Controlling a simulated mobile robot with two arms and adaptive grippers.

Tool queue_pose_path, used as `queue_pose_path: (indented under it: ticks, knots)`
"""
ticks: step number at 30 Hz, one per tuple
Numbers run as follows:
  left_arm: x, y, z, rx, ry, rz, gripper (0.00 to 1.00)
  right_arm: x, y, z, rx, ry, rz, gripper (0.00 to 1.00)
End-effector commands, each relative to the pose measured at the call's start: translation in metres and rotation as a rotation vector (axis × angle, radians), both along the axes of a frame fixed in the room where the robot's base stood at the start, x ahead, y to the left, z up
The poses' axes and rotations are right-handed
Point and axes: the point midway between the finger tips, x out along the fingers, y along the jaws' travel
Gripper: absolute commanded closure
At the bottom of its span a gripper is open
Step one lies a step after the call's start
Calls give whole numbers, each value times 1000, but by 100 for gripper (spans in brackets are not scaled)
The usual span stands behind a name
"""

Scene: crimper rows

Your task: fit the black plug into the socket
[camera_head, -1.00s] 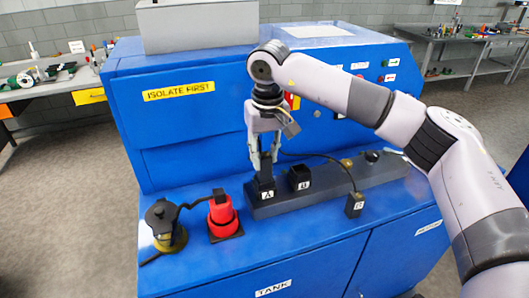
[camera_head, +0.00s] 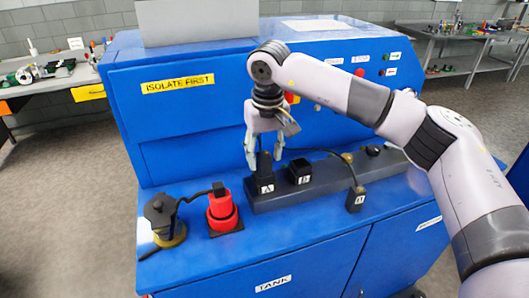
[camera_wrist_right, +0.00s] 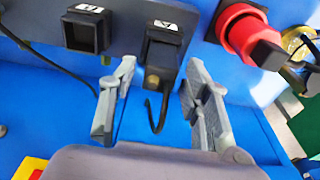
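The black plug (camera_head: 264,164) stands upright at the socket marked A on the dark strip (camera_head: 330,193); how deep it sits cannot be told. In the right wrist view the plug (camera_wrist_right: 153,77) lies between my fingers, with a short cord hooking from it. The socket marked B (camera_head: 300,172) beside it is empty, and its square opening also shows in the wrist view (camera_wrist_right: 83,35). My right gripper (camera_head: 264,156) is open just above the plug, with a finger on each side and gaps between. My left gripper is out of view.
A red connector (camera_head: 222,211) and a black-capped brass fitting (camera_head: 163,222) stand left of the strip, joined by a black cord. A black block (camera_head: 356,199) is at the strip's front right. The blue cabinet (camera_head: 190,140) rises behind.

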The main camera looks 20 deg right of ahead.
Motion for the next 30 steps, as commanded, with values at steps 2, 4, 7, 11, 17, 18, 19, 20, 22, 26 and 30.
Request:
queue_pose_path:
  ticks: [2,4,7,11,17,18,19,20,22,26,30]
  knots:
    - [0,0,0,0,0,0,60,0,0,0,0,0,0,51]
    - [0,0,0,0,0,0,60,0,0,0,0,0,0,51]
    - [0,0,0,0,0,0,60,0,0,0,0,0,0,51]
    - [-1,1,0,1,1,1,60,0,0,2,0,0,0,51]
    - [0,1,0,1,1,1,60,-2,0,28,0,-4,0,51]
    - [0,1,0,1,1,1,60,-3,0,36,1,-5,0,51]
    - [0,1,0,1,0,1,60,-4,0,43,1,-4,0,51]
    - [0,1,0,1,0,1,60,-5,0,50,1,-5,0,51]
    - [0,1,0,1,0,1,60,-7,0,65,0,-4,0,51]
    - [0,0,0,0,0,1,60,-10,0,91,1,-4,1,51]
    - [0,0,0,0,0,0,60,-12,0,109,1,-2,0,51]
